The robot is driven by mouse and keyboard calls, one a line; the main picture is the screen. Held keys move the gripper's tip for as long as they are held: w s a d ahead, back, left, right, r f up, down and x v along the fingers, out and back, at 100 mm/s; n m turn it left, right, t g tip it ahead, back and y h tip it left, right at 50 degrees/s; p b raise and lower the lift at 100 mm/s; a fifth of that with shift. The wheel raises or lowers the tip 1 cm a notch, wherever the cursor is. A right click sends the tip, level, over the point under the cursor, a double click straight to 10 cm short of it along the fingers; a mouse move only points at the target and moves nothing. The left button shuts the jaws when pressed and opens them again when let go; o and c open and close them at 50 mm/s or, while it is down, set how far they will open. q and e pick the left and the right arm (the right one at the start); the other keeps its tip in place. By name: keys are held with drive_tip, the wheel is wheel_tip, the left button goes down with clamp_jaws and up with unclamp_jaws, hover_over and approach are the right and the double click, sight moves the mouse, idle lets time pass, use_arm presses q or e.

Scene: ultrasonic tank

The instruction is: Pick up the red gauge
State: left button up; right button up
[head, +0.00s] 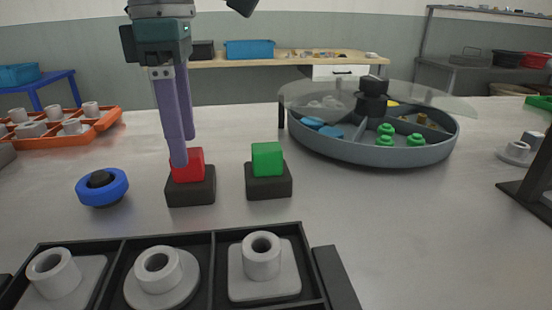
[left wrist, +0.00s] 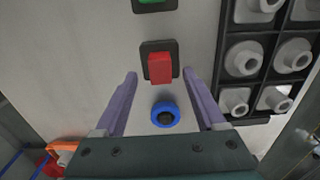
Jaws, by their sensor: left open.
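The red gauge (head: 195,163) is a red block seated in a square black base (head: 191,190) on the grey table, left of centre in the head view. In the left wrist view the red gauge (left wrist: 160,68) lies just beyond the fingertips, between their lines. My left gripper (head: 183,150) has two purple fingers pointing down, apart and empty. In the head view one finger overlaps the left edge of the red block; contact cannot be told. My left gripper also shows in the left wrist view (left wrist: 160,75). My right gripper is not in view.
A green block (head: 267,158) in a black base stands right of the red one. A blue ring (head: 103,187) with a black centre lies left. A black compartment tray (head: 213,270) with grey fittings is in front. A round divided tray (head: 375,150) stands behind right, an orange tray (head: 108,120) behind left.

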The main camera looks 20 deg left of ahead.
use_arm(q)
wheel_tip(320, 180, down, 2)
drive_tip(key=shift+f+b, duration=0.2)
drive_tip(key=shift+b, duration=0.25)
drive_tip(key=shift+r, duration=0.1)
clamp_jaws()
